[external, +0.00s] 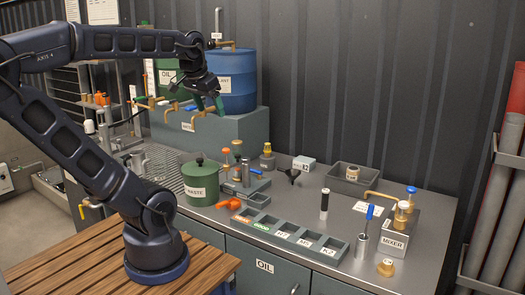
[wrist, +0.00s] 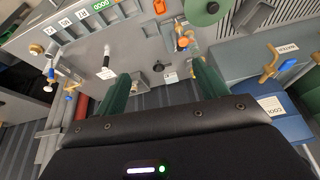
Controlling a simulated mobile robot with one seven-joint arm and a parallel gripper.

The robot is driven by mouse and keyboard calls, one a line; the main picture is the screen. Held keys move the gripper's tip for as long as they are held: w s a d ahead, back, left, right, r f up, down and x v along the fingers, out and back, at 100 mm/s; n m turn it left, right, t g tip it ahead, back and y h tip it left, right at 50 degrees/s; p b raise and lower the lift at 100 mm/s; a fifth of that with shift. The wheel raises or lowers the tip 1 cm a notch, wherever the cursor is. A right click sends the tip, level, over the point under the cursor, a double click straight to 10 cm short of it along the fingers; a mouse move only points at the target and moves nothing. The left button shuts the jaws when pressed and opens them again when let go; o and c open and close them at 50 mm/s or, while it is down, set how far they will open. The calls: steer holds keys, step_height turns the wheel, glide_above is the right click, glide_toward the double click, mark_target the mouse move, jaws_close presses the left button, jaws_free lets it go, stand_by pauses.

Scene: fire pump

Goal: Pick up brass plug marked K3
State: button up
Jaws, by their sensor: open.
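A small brass plug (external: 385,267) stands on the steel counter near its front right edge. A small brass piece in the wrist view (wrist: 36,49), at upper left, looks like the same plug. Its marking is too small to read. A slotted tray (external: 268,229) lies left of the plug, with small labels, some seeming to start with K. My gripper (external: 208,104) has green fingers and is open and empty. It is raised by the blue drum, far to the left of and above the plug. In the wrist view my gripper (wrist: 162,85) shows its fingers wide apart.
A black-and-white cylinder (external: 324,204) stands upright mid-counter. The green waste can (external: 200,180) and blue drum (external: 236,80) are on the left.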

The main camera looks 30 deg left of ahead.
steer(key=w+d+r+m, duration=0.2)
steer(key=w+d+m, duration=0.2)
steer(key=w+d, duration=0.5)
steer(key=m+g+h, duration=0.5)
steer(key=m, duration=0.8)
glide_above(388, 262)
steer(key=a, duration=0.4)
step_height(388, 262, down, 3)
steer(key=shift+y, duration=0.3)
steer(key=d+f, duration=0.1)
steer(key=f, duration=1.1)
steer(key=d+f, duration=0.1)
steer(key=f, duration=1.2)
steer(key=d+f, duration=0.2)
steer(key=f, duration=1.1)
steer(key=shift+r, duration=0.1)
steer(key=c, duration=1.2)
steer(key=shift+r, duration=0.1)
